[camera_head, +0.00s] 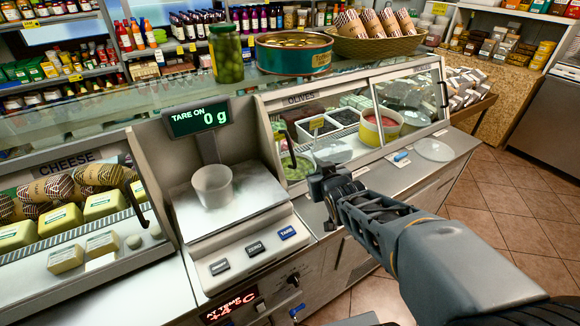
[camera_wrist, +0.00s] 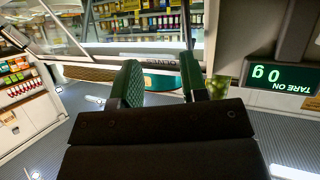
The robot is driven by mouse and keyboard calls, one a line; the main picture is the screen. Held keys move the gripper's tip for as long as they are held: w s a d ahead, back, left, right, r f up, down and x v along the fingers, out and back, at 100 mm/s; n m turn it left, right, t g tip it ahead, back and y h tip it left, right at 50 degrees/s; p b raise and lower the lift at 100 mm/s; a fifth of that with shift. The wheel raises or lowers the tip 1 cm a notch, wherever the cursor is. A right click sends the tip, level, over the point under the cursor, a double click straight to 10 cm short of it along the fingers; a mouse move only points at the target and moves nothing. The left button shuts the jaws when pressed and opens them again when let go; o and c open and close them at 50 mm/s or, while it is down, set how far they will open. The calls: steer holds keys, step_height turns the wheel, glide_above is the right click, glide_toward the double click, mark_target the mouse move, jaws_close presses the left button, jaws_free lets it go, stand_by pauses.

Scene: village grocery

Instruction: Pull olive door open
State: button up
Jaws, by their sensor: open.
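The olive case, labelled OLIVES (camera_head: 301,99), stands right of the scale with sloped glass doors in a pale frame. A dark bar handle (camera_head: 290,152) shows at the left glass, and another dark handle (camera_head: 442,95) is at the far right end. My gripper (camera_head: 322,180) is in front of the case's lower left, just above the counter edge. In the wrist view my gripper (camera_wrist: 161,80) has its two green-padded fingers apart with nothing between them. I cannot tell its exact gap to the left handle.
A scale (camera_head: 239,232) with a clear cup (camera_head: 212,186) reads 0 g at the left. The cheese case (camera_head: 70,215) is farther left. An olive jar (camera_head: 226,54), a round tin (camera_head: 293,52) and a basket (camera_head: 375,44) stand on top. A clear lid (camera_head: 433,150) lies on the counter.

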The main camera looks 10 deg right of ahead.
mark_target(293, 153)
steer(key=w+a+f+t+y, duration=0.1)
steer(key=w, duration=0.4)
steer(key=w+a+f+n+t+y, duration=0.1)
steer(key=w+t, duration=0.1)
steer(key=w, duration=0.4)
steer(key=w+a+f+n+t+y, duration=0.1)
steer(key=w+a, duration=0.1)
steer(key=w, duration=0.3)
steer(key=shift+w+f+t+y, duration=0.3)
steer(key=shift+f+t, duration=0.05)
steer(key=shift+t, duration=0.05)
steer(key=shift+d, duration=0.1)
jaws_close()
